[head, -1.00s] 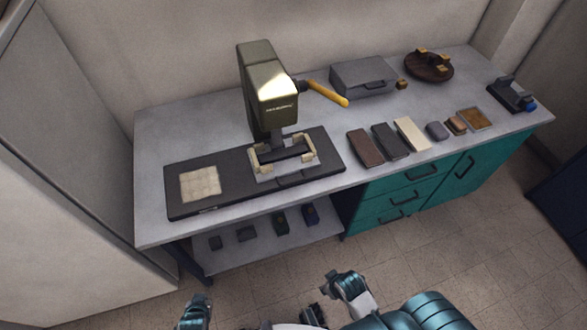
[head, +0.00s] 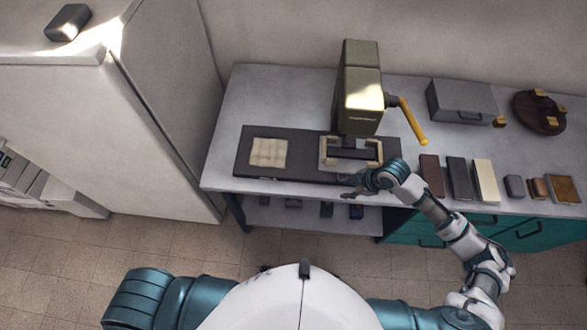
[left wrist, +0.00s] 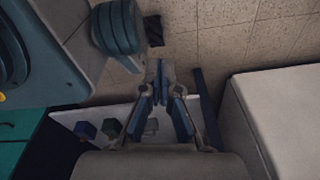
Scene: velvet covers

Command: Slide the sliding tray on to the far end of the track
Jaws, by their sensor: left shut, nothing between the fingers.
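The sliding tray (head: 328,161), grey with pale corner pieces, sits on the right part of the dark track (head: 292,177), under the press head (head: 362,95). A pale square pad (head: 269,152) lies at the track's left end. My right gripper (head: 350,190) is at the front edge of the track, just in front of the tray. It is small in view; I cannot tell whether its fingers are open or touch the tray. My left gripper (left wrist: 160,84) shows only in the left wrist view, shut and empty, low with the lower shelf and floor beyond it.
The press has a yellow lever (head: 413,121) on its right. Several covers, including a cream one (head: 485,180), lie right of the track near my right forearm. A grey case (head: 462,101) and a round brown stand (head: 538,112) are behind. A white cabinet (head: 150,110) stands left.

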